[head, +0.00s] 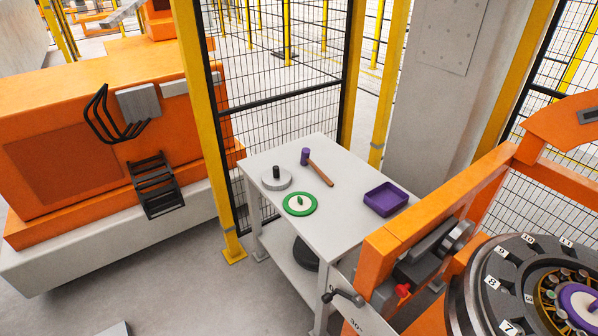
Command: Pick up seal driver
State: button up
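A light grey disc with an upright black handle (277,181) lies on the white table near its left corner; by its shape it looks like the seal driver, though I cannot be certain. Just in front of it, a green ring with a white centre and a small green knob (300,204) lies flat on the table. The two are close together but appear apart. A mallet with a purple head and brown handle (318,170) lies behind and to the right of them. My gripper is not in view.
A purple tray (385,200) stands near the right edge of the white table (335,222). A black round object (305,254) rests on the lower shelf. Yellow-posted fencing stands behind. An orange machine is left; an orange frame with a numbered wheel is right. Grey floor lies open at front left.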

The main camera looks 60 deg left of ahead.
aim_at(278, 174)
jog(key=k+u, duration=0.15)
jog(key=u, duration=0.3)
jog(key=k+u, duration=0.1)
jog(key=u, duration=0.35)
jog(key=k+j+u, duration=0.1)
jog(key=u, duration=1)
jog(key=i+j+z, duration=0.25)
jog(key=i+j, duration=0.3)
jog(key=i, duration=0.25)
jog(key=i+j+z, duration=0.3)
jog(key=i+j, duration=0.4)
jog(key=i+j+z, duration=0.25)
jog(key=i+j, duration=0.5)
jog(key=j, duration=0.15)
